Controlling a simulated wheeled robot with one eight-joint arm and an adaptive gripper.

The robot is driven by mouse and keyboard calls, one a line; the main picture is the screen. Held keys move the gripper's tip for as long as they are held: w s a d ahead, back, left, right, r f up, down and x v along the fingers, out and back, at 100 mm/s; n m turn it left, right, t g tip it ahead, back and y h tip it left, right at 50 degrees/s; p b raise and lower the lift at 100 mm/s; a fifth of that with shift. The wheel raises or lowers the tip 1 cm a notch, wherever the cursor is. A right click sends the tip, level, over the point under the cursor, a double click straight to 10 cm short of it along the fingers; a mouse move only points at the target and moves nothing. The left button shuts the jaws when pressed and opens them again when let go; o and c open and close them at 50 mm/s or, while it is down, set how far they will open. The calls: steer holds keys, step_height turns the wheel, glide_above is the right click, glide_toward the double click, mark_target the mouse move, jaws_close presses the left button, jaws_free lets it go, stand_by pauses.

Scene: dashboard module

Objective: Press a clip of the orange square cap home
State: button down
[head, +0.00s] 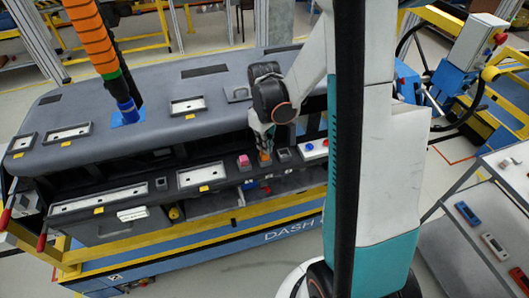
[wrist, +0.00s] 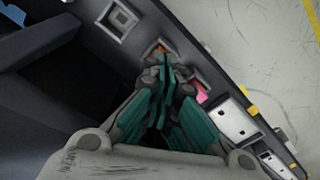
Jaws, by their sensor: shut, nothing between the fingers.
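The orange square cap (head: 265,156) sits in a square socket on the dashboard's front ledge. In the wrist view only an orange sliver (wrist: 160,49) of it shows past my fingertips. My gripper (head: 264,147) points down at the cap with its fingers shut and nothing between them. In the wrist view its teal fingers (wrist: 167,64) end right at the socket. I cannot tell whether the tips touch the cap. The fingers hide the cap's clips and much of its body.
A pink cap (head: 244,162) sits beside the orange one and also shows in the wrist view (wrist: 201,94). On its other side is an empty-looking square socket (wrist: 119,18). White rectangular panels (wrist: 235,121) line the ledge. The dashboard top (head: 130,140) overhangs behind.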

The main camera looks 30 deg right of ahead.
steer(key=shift+f+b, duration=0.7)
steer(key=shift+f, duration=0.1)
stand_by(0.5)
stand_by(0.5)
step_height(320, 180, up, 8)
steer(key=p, duration=0.5)
steer(key=shift+a, duration=0.15)
